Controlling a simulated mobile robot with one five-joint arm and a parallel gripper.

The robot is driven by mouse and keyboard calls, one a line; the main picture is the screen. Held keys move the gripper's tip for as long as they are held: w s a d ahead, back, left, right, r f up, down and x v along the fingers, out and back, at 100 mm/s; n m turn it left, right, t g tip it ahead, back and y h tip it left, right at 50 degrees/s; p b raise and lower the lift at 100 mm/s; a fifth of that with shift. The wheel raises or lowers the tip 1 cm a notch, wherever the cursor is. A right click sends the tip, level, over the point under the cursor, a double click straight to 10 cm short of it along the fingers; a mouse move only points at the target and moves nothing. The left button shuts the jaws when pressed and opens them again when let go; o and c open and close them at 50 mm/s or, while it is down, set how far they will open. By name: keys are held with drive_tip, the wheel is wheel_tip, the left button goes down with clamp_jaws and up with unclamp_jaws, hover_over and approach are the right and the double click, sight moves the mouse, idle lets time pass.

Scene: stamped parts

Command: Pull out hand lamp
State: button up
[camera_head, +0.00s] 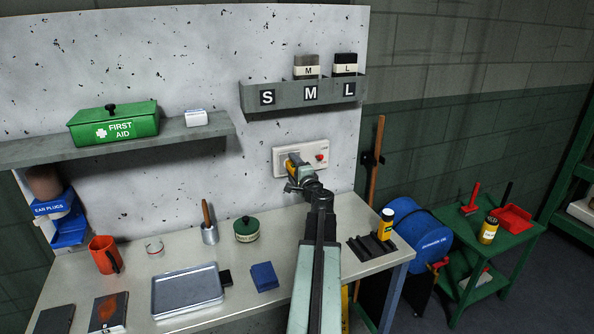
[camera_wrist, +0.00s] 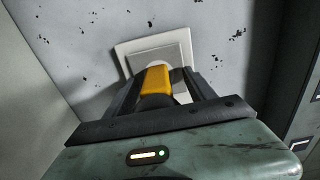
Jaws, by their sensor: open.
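A yellow body (camera_head: 293,164) stands out from the white panel (camera_head: 311,150) on the back wall. It looks like the plug of the hand lamp, but no lamp or label shows clearly. In the wrist view the yellow body (camera_wrist: 156,79) sits between the two dark fingers of my gripper (camera_wrist: 158,92), in front of the panel (camera_wrist: 124,48). My gripper (camera_head: 295,178) is open around it; I cannot tell whether a finger touches it. My gripper partly hides its near end.
The bench (camera_head: 130,266) below holds a metal tray (camera_head: 187,292), a green tin (camera_head: 246,230), blue pads (camera_head: 264,276) and an orange mug (camera_head: 104,254). A grey labelled shelf (camera_head: 287,96) is above the panel. A blue reel (camera_head: 421,240) stands at right.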

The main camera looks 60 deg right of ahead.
drive_tip(key=shift+w, duration=0.1)
drive_tip(key=shift+c, duration=0.3)
clamp_jaws()
drive_tip(key=shift+f, duration=0.1)
drive_tip(key=shift+f, duration=0.1)
drive_tip(key=shift+v, duration=2.95)
drive_tip(key=shift+o, duration=0.6)
unclamp_jaws()
